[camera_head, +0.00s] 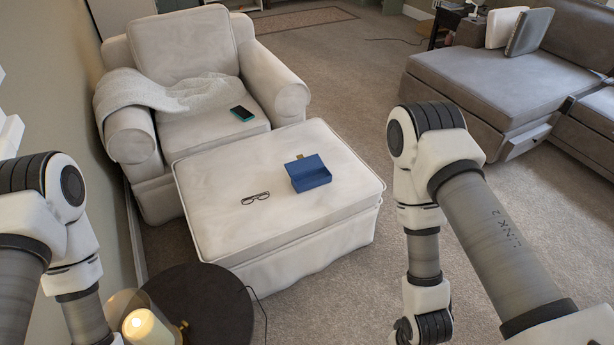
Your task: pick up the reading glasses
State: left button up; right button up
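The reading glasses (256,197) are small and dark-framed. They lie on top of the cream ottoman (215,228), left of its middle. A blue open box (309,177) sits to their right on the same ottoman, apart from them. Both my arms show in the head view, the left one at the left edge and the right one on the right. Neither arm is over the ottoman. Both grippers are outside the picture, so I cannot see their fingers.
A cream armchair (183,50) behind the ottoman holds a phone (242,114) and a grey throw (160,92). A dark round side table (212,306) with a lit lamp (147,327) stands in front. A grey sofa (480,82) is at the right. Carpet between is clear.

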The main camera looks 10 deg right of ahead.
aim_at(247, 201)
jog(key=i+l+z, duration=0.1)
jog(key=i+l, duration=0.15)
jog(key=l, duration=0.15)
jog(key=i+l+z, duration=0.15)
jog(key=i+j+z, duration=0.1)
jog(key=i+z, duration=0.2)
jog(key=i, duration=0.6)
